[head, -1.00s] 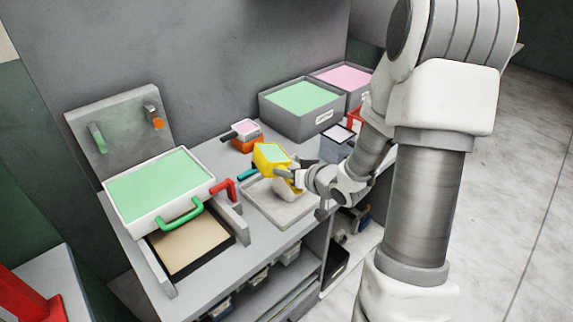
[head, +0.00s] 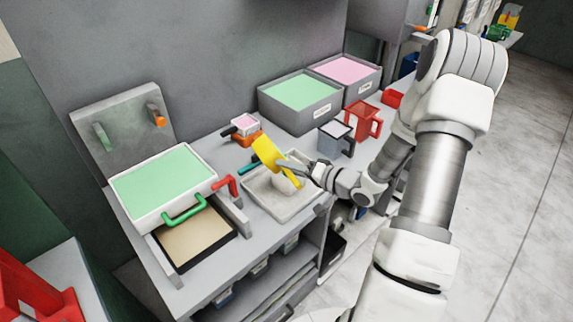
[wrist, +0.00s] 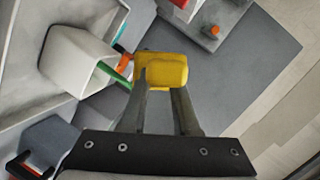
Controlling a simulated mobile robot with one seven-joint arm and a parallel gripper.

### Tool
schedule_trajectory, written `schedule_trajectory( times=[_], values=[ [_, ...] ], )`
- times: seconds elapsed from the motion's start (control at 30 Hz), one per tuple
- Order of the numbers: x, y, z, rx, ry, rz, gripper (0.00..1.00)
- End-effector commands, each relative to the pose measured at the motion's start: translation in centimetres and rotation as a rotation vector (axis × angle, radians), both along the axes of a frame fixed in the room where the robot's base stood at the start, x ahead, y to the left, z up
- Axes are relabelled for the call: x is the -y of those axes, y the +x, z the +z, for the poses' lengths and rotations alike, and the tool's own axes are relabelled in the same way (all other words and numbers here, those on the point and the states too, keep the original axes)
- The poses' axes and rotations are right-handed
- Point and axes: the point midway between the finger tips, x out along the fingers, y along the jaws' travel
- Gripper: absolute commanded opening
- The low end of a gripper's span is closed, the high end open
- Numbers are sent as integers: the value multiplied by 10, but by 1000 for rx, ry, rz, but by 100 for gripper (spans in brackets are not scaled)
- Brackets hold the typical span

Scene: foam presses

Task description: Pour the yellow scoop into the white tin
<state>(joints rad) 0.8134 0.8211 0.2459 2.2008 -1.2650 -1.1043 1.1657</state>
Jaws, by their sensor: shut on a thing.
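The yellow scoop (head: 265,153) is held in my gripper (head: 290,166) above the grey tray, tipped steeply. It also shows in the wrist view (wrist: 162,71), between the fingertips (wrist: 160,88). The white tin (wrist: 75,62) stands left of the scoop in the wrist view. In the head view the white tin (head: 280,188) is partly hidden under and behind the scoop. How much is in the tin is hidden.
The grey tray (head: 262,204) lies on the bench. A white mould with green fill (head: 163,184) is left, beside a red handle (head: 226,185). Green (head: 300,92) and pink (head: 347,69) bins stand behind. A small pink-topped cup (head: 246,123) and red container (head: 362,121) are nearby.

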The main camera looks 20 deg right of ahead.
Motion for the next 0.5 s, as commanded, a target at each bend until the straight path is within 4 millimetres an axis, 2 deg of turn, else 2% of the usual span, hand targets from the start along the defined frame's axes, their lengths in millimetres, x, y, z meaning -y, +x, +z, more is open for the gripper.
schedule_trajectory(
  times=[0.5],
  values=[
    [20, 2, -21, -81, 635, -1, 0]
  ],
)
